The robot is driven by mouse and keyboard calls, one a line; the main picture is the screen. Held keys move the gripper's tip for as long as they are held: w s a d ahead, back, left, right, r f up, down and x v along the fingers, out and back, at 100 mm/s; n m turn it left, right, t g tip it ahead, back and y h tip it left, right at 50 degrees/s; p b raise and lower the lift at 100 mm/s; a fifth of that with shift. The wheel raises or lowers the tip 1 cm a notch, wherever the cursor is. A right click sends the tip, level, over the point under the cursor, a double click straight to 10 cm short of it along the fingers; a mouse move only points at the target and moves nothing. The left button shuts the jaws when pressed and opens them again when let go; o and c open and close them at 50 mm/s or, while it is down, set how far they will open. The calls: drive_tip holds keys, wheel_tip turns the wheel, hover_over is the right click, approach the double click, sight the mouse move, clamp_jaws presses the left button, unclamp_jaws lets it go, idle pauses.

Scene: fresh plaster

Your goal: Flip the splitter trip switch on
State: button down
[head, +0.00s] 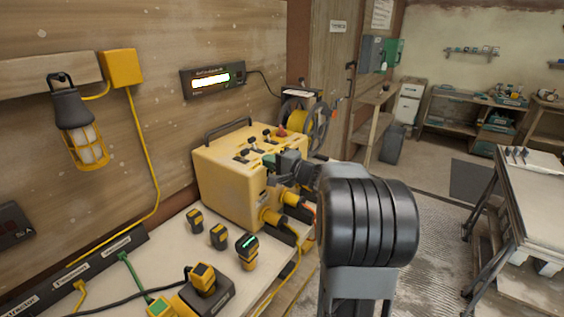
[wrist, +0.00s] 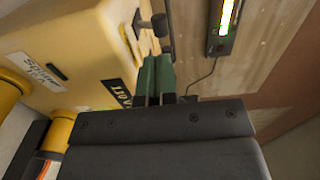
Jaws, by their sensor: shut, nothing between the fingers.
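The yellow splitter box (head: 228,178) stands on the bench against the wooden wall, with a carrying handle on top. Several small dark toggle switches (head: 252,140) and a red knob (head: 281,132) sit on its top; I cannot tell which is the trip switch. My gripper (head: 269,160) is over the box's right side, close to the switches, with green fingertips shut and empty. In the wrist view my gripper (wrist: 157,72) points at the box (wrist: 80,35). One metal lever with a dark round tip (wrist: 159,24) shows just beyond the fingertips, apparently apart from them.
Cables with yellow plugs (head: 268,217) leave the box's front. Several yellow-and-black connectors (head: 219,236) stand on the bench (head: 172,243). A lit display (head: 212,80) and a caged lamp (head: 78,125) are on the wall. A cable reel (head: 300,116) stands behind the box. Floor at right is open.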

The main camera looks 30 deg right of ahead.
sight(248, 152)
drive_tip(key=shift+p+x, duration=0.9)
drive_tip(key=shift+x, duration=2.25)
drive_tip(key=shift+r, duration=0.15)
